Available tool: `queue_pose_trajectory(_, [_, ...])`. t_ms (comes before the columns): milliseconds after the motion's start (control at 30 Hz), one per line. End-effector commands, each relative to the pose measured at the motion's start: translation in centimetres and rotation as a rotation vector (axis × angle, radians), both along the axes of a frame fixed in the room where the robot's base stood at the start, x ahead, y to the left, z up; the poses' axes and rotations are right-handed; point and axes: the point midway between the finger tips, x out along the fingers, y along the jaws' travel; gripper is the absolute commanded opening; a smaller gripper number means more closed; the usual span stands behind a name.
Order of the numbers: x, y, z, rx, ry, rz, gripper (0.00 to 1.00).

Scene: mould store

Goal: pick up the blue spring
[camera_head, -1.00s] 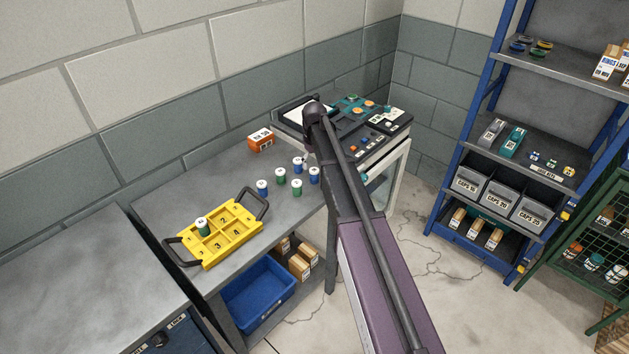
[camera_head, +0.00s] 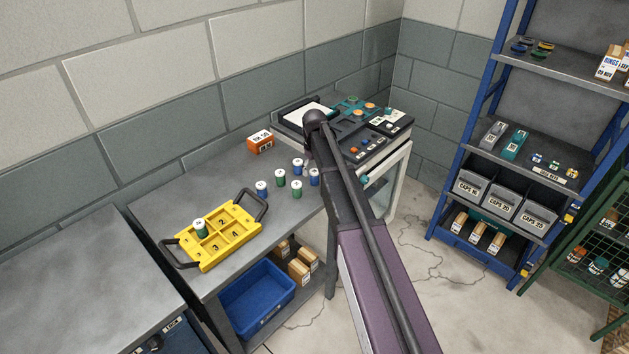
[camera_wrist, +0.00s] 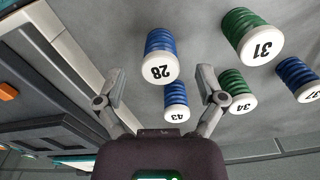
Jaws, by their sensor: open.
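Three blue springs with white numbered caps stand on the grey bench. Blue spring 28 (camera_wrist: 159,57) is between and beyond my open fingers in the wrist view; it appears to be the right-hand blue one (camera_head: 314,178) in the head view. Blue spring 43 (camera_wrist: 176,102) is near the right finger, and blue spring 37 (camera_wrist: 298,78) is at the right edge. Green springs 31 (camera_wrist: 246,37) and 34 (camera_wrist: 235,90) stand among them. My gripper (camera_wrist: 161,76) is open and empty; touching cannot be told. In the head view my arm mostly hides it.
A yellow tray (camera_head: 235,243) with numbered compartments holds one green spring (camera_head: 200,228). An orange box (camera_head: 261,142) stands near the wall. A console (camera_head: 383,139) is close on the right of the springs. Bare bench lies between springs and tray.

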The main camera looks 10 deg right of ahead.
Motion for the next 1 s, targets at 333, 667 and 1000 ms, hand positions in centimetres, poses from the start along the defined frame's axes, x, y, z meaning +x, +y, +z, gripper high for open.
queue_pose_trajectory(333, [0.0, 0.0, -2.9, 0.000, 0.000, 0.000, 0.89])
queue_pose_trajectory(667, [0.0, 0.0, -3.4, 0.000, 0.000, 0.000, 0.89])
queue_pose_trajectory(1000, [0.0, 0.0, -3.4, 0.000, 0.000, 0.000, 0.89])
